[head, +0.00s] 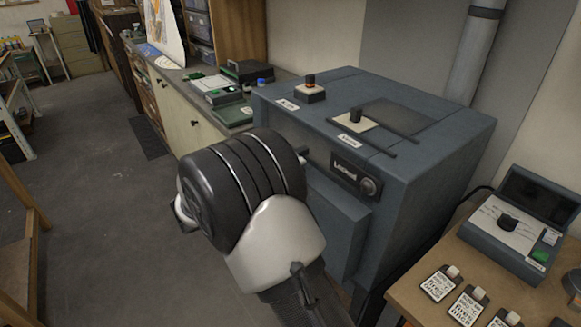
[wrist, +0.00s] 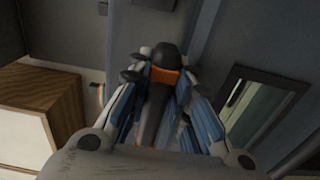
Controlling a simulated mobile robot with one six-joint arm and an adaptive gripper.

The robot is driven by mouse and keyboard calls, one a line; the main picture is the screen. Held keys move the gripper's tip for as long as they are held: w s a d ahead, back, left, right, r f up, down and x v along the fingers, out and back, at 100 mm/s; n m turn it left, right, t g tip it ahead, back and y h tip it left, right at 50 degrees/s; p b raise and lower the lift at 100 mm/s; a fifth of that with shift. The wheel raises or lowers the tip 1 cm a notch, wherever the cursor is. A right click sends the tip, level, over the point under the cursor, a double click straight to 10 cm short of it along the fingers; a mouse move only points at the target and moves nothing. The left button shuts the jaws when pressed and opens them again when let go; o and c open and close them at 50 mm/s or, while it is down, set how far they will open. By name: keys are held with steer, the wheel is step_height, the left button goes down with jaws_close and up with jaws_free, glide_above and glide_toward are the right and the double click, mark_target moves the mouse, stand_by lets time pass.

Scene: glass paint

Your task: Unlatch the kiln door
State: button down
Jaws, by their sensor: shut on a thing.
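The kiln (head: 440,150) is a large blue-grey box in the middle right of the head view. A thicker panel (head: 338,228), which looks like its door, stands out from the front and is partly hidden by my arm. In the wrist view my gripper (wrist: 160,88) is shut on a dark handle with an orange band (wrist: 166,76), which looks like the latch. The fingers lie on both sides of it, and its rounded black end sticks out past them. My arm hides the gripper and handle in the head view. I cannot tell whether the latch is turned.
A long cabinet (head: 185,115) with trays on top runs along the back left. The grey floor (head: 90,200) at the left is clear.

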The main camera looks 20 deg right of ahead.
steer(key=c, duration=1.4)
jaws_free()
steer(key=shift+c, duration=0.2)
